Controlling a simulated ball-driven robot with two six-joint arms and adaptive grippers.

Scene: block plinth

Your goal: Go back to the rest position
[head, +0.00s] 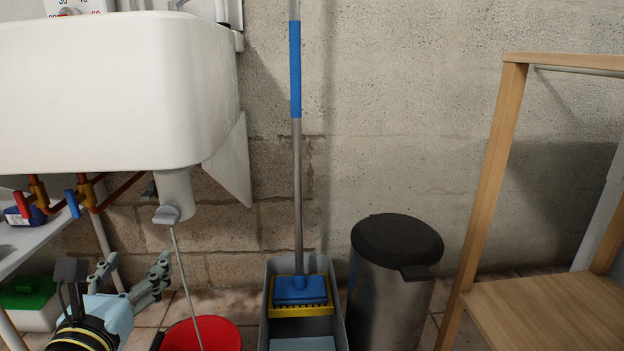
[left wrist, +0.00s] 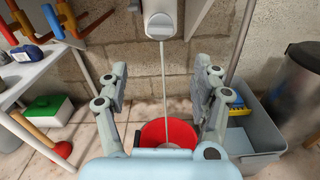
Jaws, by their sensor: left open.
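My left gripper (head: 134,273) is at the lower left of the head view, below the white basin. Its two fingers are spread apart and nothing is between them. In the left wrist view the open fingers (left wrist: 162,76) stand on either side of a thin hanging cord (left wrist: 165,90) and a red bucket (left wrist: 155,128) that lie beyond them; I cannot tell the distance. The red bucket (head: 208,334) also shows at the bottom of the head view, to the right of the gripper. My right gripper is in neither view.
A white basin (head: 110,95) overhangs the left side. A grey mop bucket (head: 345,328) holds a blue-handled mop (head: 296,75). A metal bin (head: 385,290) and wooden shelf (head: 540,310) stand right. A green-lidded box (left wrist: 48,104) and red plunger (left wrist: 62,148) are left.

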